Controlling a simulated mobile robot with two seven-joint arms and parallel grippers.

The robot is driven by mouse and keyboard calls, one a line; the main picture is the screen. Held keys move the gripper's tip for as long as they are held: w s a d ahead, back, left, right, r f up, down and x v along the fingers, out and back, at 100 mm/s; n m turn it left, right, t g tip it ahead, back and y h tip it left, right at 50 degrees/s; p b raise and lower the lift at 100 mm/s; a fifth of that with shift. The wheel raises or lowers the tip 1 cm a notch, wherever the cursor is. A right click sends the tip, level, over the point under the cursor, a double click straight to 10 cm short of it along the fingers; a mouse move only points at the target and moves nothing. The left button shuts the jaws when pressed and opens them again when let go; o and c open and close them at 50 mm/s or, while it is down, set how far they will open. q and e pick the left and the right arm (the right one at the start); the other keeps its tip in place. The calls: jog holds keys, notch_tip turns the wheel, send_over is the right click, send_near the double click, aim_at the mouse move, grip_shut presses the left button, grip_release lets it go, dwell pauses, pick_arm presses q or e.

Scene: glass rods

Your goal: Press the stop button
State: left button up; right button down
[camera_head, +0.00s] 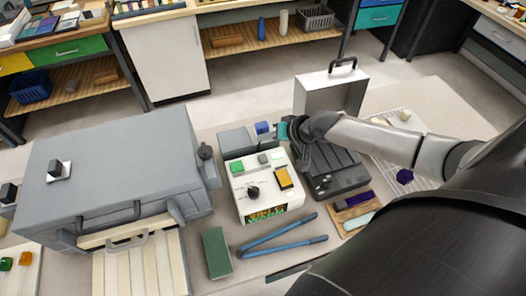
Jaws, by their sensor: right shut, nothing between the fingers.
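A white control box (241,205) stands on the table near the middle of the head view. I cannot read labels, so I cannot tell which is the stop button. My right gripper (298,157) is shut and empty at the box's back right, beside the dark ribbed unit. Whether it touches anything is unclear. My left gripper is out of view.
A large grey box-shaped machine (120,150) fills the left of the table. Blue-handled tongs (280,240) and a green block (216,252) lie in front. My right arm covers the right side.

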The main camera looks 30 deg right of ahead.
jog(key=b, duration=0.5)
send_over(266, 160)
notch_tip(266, 160, down, 6)
jog(key=shift+f, duration=0.1)
jog(key=shift+f+b, duration=0.45)
jog(key=shift+f, duration=0.05)
jog(key=shift+f, duration=0.1)
dwell(1.2)
jog(key=shift+f, duration=0.3)
jog(key=shift+f+b, duration=0.55)
dwell(0.6)
jog(key=shift+r, duration=0.1)
jog(key=shift+r+p, duration=0.85)
jog(key=shift+p, duration=0.2)
